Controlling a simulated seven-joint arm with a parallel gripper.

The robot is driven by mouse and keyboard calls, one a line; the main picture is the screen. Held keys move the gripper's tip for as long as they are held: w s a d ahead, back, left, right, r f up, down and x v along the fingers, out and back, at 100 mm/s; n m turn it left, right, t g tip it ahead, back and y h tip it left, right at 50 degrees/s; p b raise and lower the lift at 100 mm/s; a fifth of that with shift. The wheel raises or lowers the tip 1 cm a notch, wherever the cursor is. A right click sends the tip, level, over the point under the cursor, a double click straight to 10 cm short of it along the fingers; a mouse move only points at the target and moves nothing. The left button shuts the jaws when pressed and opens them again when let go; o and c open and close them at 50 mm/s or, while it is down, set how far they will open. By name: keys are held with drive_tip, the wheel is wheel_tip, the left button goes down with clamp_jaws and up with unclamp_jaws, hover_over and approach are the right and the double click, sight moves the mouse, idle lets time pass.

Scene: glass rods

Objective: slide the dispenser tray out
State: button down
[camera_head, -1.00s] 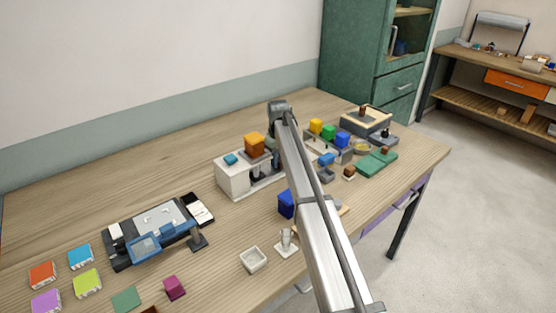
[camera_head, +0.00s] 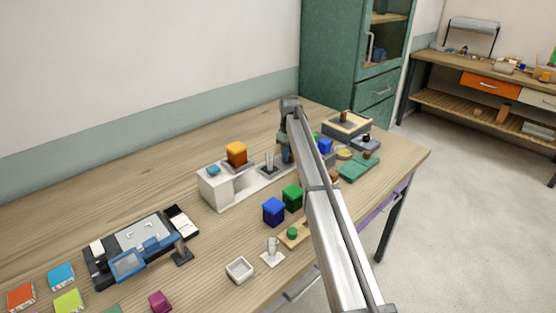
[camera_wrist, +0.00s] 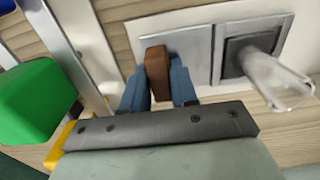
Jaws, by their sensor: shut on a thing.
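The rod also shows upright in the head view (camera_head: 269,160). My arm hides the handle there.
Blue (camera_head: 273,211) and green (camera_head: 292,196) blocks stand in front of the dispenser. A green block (camera_wrist: 42,98) is close to my gripper at left in the wrist view. A black and blue device (camera_head: 140,245) lies at left. Several items crowd the right end of the table.

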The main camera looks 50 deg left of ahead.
drive_tip(key=shift+w, duration=0.2)
drive_tip(key=c, duration=1)
unclamp_jaws()
drive_tip(key=shift+o, duration=0.2)
wheel_tip(320, 180, up, 14)
drive_tip(key=shift+f, duration=0.1)
